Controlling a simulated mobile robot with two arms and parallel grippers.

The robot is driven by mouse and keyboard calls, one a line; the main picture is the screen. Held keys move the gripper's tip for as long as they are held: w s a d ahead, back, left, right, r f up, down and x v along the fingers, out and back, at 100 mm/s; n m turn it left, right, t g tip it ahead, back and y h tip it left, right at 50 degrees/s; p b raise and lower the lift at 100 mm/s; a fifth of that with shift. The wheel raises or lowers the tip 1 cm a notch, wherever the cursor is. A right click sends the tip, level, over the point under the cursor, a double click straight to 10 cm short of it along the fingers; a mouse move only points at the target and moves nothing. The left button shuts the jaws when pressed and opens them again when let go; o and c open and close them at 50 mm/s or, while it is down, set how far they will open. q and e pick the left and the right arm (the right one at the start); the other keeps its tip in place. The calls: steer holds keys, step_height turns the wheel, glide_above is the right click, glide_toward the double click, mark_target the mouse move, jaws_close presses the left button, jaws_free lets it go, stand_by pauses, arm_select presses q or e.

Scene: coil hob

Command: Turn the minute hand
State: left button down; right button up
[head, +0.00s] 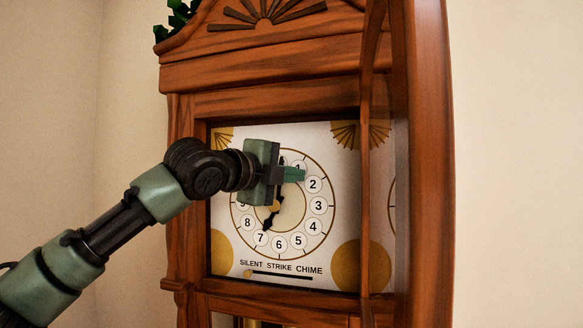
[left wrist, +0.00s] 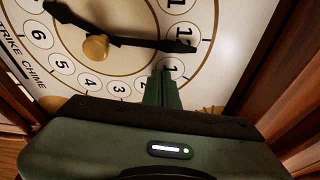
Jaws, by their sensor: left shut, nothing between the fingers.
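The clock dial (head: 318,260) is white with black numerals on round spots and a gold hub (left wrist: 95,47). The long black minute hand (left wrist: 140,42) points close to the 12 in the left wrist view; in the head view my gripper hides most of it. The shorter hour hand (head: 267,222) points near the 7. My left gripper (head: 301,174) is shut and empty in front of the upper dial. Its fingertips (left wrist: 167,74) are at the 1, beside the minute hand's outer end on the 1 side. I cannot tell whether they touch it.
A wooden case (head: 185,210) frames the dial. A tall wooden door-like frame (head: 425,170) stands out at the right of the dial. A slider strip (head: 285,274) lies below the dial. A green plant (head: 178,20) shows at the top left.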

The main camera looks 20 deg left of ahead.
mark_target(277, 202)
arm_select(q)
steer(key=shift+a, duration=1.15)
steer(key=shift+r, duration=0.1)
steer(key=shift+a+r+n+p, duration=0.1)
steer(key=shift+a+n+p, duration=0.3)
steer(key=shift+a+p, duration=0.4)
steer(key=shift+w+d, duration=0.1)
steer(key=shift+d, duration=0.05)
